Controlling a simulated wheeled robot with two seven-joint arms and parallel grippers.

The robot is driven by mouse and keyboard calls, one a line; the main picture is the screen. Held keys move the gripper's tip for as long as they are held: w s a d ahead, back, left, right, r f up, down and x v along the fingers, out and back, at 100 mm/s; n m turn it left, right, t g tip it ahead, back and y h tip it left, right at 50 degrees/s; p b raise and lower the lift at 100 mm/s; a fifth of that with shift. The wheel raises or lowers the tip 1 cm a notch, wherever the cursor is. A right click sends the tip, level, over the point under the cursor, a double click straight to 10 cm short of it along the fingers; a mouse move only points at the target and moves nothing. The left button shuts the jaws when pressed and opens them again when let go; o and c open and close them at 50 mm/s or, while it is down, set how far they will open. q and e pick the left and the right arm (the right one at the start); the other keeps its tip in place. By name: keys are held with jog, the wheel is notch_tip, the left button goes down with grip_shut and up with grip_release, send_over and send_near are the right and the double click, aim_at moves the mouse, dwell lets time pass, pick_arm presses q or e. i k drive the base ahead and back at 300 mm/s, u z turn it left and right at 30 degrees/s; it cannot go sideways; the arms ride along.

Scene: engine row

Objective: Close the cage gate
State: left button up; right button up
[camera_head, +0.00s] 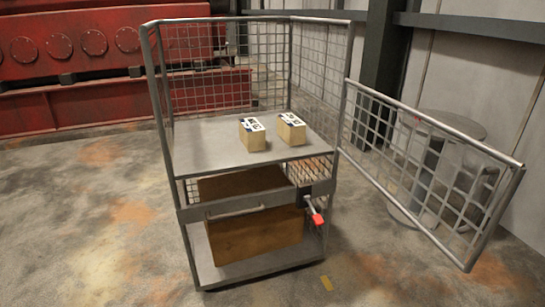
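The cage gate (412,163) is a grey wire-mesh panel in a tubular frame. It stands wide open, swung out to the right from the cage's right front post. The cage trolley (158,100) has mesh sides and an open upper front. A latch with a red handle (318,219) sits at the right end of the lower front bar. Neither of my grippers shows in the head view.
Two small labelled boxes (253,140) (291,134) stand on the upper shelf (200,148). A large brown box (255,237) is on the lower deck. A round table (440,124) stands behind the gate. Red machinery is at the back left. The floor in front is clear.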

aim_at(494, 171)
jog(key=z, duration=0.1)
jog(key=i, duration=0.2)
jog(key=k, duration=0.9)
jog(key=z, duration=3.45)
jog(key=i, duration=0.1)
jog(key=u, duration=2)
jog(key=i, duration=0.85)
jog(key=u, duration=0.45)
jog(key=i, duration=1)
jog(key=u, duration=0.85)
